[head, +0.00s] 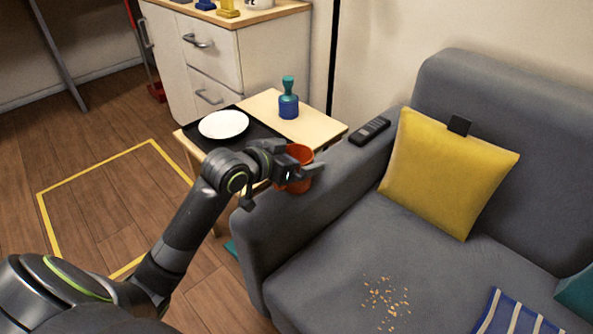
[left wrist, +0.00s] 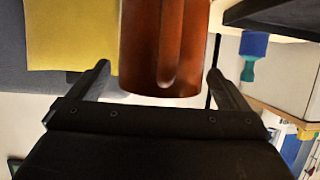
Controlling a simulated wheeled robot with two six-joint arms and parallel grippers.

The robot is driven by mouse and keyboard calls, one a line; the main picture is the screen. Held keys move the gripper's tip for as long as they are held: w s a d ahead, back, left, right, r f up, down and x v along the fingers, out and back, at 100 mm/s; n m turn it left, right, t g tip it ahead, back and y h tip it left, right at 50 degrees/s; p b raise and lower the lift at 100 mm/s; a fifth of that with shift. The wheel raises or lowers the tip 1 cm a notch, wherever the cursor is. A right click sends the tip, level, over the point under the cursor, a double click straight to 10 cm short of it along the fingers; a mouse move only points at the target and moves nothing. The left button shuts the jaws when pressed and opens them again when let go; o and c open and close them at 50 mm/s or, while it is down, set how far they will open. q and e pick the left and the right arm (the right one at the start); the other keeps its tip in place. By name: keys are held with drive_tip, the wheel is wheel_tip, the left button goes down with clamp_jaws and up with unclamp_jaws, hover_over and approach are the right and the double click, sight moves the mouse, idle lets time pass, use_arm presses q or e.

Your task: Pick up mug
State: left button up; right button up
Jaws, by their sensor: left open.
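The orange-red mug (head: 301,153) is near the side table's front edge and the sofa's arm in the head view. My gripper partly covers it there, and I cannot tell what is under it. In the left wrist view the mug (left wrist: 150,45) fills the top middle, with its handle facing the camera. My left gripper (head: 297,172) is open at the mug. In the left wrist view its fingers (left wrist: 158,75) are apart, one on each side of the mug, with gaps visible. My right gripper is not in view.
The side table (head: 318,121) holds a black tray (head: 258,131) with a white plate (head: 223,124), and a blue-and-teal bottle (head: 288,99). A remote (head: 370,131) lies on the grey sofa's arm (head: 322,198). A yellow cushion (head: 443,170) and crumbs (head: 387,299) are on the sofa.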

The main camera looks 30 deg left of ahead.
use_arm(q)
drive_tip(key=c, duration=1.3)
drive_tip(key=shift+o, duration=0.2)
drive_tip(key=shift+r, duration=0.15)
